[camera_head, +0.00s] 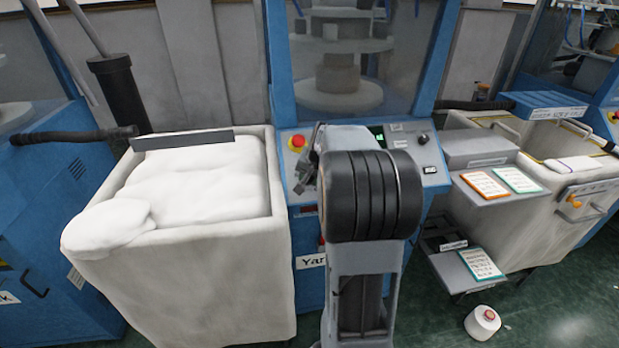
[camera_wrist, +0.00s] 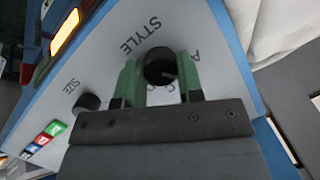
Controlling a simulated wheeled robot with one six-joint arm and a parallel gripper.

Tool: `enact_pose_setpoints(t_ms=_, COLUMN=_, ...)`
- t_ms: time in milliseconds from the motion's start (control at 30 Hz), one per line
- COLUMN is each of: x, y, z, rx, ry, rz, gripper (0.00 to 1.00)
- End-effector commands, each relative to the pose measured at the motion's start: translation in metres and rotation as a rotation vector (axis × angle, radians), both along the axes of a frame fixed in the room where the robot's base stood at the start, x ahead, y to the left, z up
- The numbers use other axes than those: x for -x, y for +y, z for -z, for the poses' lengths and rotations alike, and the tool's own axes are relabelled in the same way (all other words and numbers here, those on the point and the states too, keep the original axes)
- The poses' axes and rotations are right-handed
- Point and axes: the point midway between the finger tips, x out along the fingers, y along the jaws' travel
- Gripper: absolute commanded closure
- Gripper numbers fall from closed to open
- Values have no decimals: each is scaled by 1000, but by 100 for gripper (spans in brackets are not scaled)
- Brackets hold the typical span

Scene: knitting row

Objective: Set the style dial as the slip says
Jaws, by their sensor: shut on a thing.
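The black style dial (camera_wrist: 158,68) sits on the light panel (camera_wrist: 115,65) beneath the printed word STYLE in the wrist view. My gripper (camera_wrist: 160,77) has a green finger on either side of the dial, shut on it. A letter A shows beside the dial; other marks are partly covered by my fingers, so the setting is unclear. In the head view my gripper (camera_head: 308,165) is at the panel's left part, and the dial is hidden. Orange-edged (camera_head: 484,185), green-edged (camera_head: 515,180) and teal-edged slips (camera_head: 480,264) lie at the right; their writing is too small to read.
A smaller size dial (camera_wrist: 88,102) and several coloured buttons (camera_wrist: 45,136) are on the same panel. A red stop button (camera_head: 297,141) is close beside my gripper. A bin (camera_head: 190,285) of white fabric stands left. A white cone (camera_head: 482,322) lies on the floor.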

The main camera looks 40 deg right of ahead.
Motion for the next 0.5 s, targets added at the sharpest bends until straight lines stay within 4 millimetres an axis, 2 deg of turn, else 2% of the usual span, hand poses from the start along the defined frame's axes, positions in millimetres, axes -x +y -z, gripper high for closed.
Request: enact_pose_setpoints(t_ms=500, x=1, y=-1, z=0, rx=-140, ry=-69, rz=200, gripper=89)
